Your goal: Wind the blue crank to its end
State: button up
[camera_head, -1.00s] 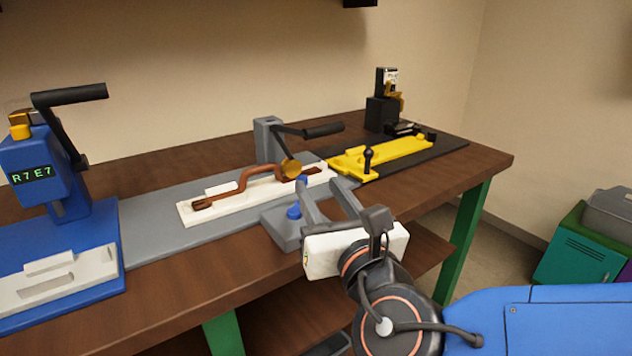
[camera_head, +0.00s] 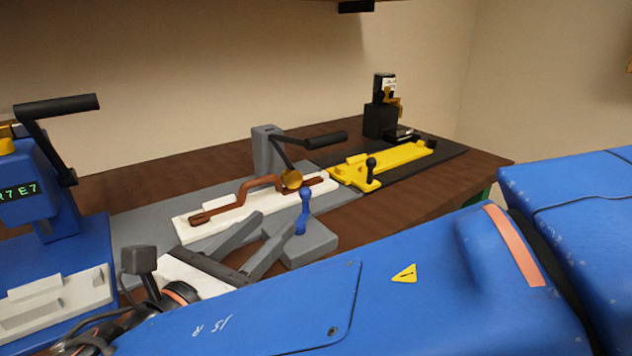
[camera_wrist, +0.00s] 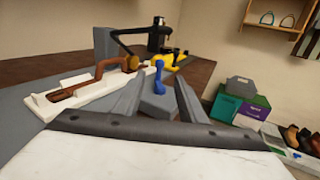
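The blue crank (camera_head: 303,212) stands upright on a grey block (camera_head: 312,246) at the front of the grey fixture. It also shows in the wrist view (camera_wrist: 159,78), in the gap between my fingertips. My gripper (camera_head: 283,224) is open and empty, with its two grey fingers pointing toward the crank from the front left in the head view. In the wrist view, my gripper (camera_wrist: 160,84) has a finger on each side of the crank's image. I see no contact; whether the tips reach around the crank, I cannot tell.
A white bar with a brown handle (camera_head: 248,192) lies behind the crank. A black-handled lever (camera_head: 318,139) rises over it. A yellow fixture (camera_head: 390,160) stands to the right, a blue press (camera_head: 40,190) to the left. Bare bench shows at the right (camera_head: 450,180).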

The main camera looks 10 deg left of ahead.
aim_at(308, 189)
jog(key=x, duration=1.7)
grip_shut()
